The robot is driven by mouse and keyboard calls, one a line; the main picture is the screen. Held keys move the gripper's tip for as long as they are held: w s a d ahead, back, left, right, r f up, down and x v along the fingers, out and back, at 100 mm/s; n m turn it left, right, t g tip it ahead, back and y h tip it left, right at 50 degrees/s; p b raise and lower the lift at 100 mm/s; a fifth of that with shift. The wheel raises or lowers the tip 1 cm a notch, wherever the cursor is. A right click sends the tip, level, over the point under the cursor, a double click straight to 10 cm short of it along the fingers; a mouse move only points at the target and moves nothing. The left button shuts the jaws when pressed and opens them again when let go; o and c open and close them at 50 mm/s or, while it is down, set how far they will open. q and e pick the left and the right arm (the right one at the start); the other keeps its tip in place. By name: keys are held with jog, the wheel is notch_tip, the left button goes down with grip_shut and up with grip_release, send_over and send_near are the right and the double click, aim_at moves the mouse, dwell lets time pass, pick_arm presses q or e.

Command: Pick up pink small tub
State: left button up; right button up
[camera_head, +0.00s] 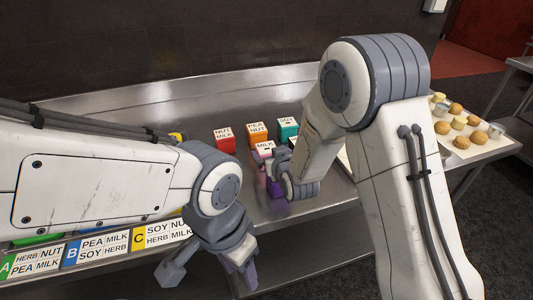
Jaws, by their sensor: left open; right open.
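The pink small tub (264,147) has a white top lettered MILK. It sits on the steel counter in front of the orange tub (257,132), partly hidden by my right gripper. My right gripper (270,182) is open, with purple fingertips, close to the tub's near side; whether it touches the tub I cannot tell. My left gripper (212,275) is open and empty at the counter's front edge, low in the picture and well away from the tub.
A red tub (224,141) and a teal tub (287,129) stand beside the orange one. Lettered cards A (35,262), B (97,247) and C (161,233) line the counter's front left. A tray of baked goods (488,147) stands at right. Clear steel lies behind the tubs.

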jog(key=shift+w+a+f, duration=0.15)
jog(key=shift+w+f, duration=0.15)
jog(key=shift+w, duration=0.3)
jog(key=c, duration=1.4)
jog(key=shift+c, duration=0.4)
jog(key=shift+r, duration=0.2)
